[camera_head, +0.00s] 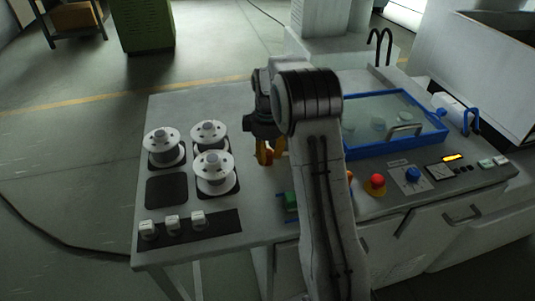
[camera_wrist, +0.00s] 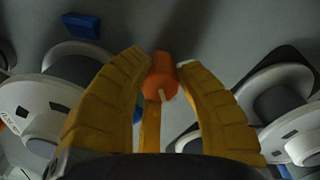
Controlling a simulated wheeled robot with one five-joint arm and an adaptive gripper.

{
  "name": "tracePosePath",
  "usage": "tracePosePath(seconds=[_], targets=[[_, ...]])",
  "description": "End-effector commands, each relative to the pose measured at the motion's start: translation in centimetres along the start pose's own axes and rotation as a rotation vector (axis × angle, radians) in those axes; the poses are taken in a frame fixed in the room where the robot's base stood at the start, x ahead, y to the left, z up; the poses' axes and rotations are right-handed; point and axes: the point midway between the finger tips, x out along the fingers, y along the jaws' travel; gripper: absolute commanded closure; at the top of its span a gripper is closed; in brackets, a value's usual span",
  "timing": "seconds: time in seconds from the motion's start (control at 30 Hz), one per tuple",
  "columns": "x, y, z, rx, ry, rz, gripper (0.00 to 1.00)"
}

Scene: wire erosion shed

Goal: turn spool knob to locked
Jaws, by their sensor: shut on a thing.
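In the wrist view an orange cylindrical knob (camera_wrist: 161,80) with a short white line on its face sits between my gripper's yellow fingers (camera_wrist: 160,65). The fingers are shut on it, with fingertips against its sides. The white line slants slightly, its lower end to the right. I cannot read any locked marking. In the head view my gripper (camera_head: 265,157) points down at the table, right of the white spools, and the knob cannot be told apart from the fingers there.
Three white spools (camera_head: 214,172) stand on dark pads left of my gripper; one pad (camera_head: 166,191) is empty. Small white blocks (camera_head: 172,222) line the front. Right are a blue-rimmed tray (camera_head: 437,126), a red button (camera_head: 376,182) and a blue knob (camera_head: 413,174).

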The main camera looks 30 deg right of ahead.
Motion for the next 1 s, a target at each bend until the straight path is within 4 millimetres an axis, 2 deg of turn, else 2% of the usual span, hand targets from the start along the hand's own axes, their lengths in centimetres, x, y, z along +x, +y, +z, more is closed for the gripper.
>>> tracePosePath(seconds=[0.13, 0.5, 0.83, 0.87, 1.0], targets=[[0.1, -0.07, 0.08, 0.025, -0.003, -0.003, 1.0], [0.18, -0.1, 0.1, 0.255, -0.005, -0.004, 1.0], [0.26, -0.14, 0.14, 0.266, -0.007, -0.006, 1.0], [0.26, -0.14, 0.14, 0.266, -0.007, -0.006, 0.66], [0.19, -0.1, 0.1, 0.265, -0.005, -0.004, 0.54]])
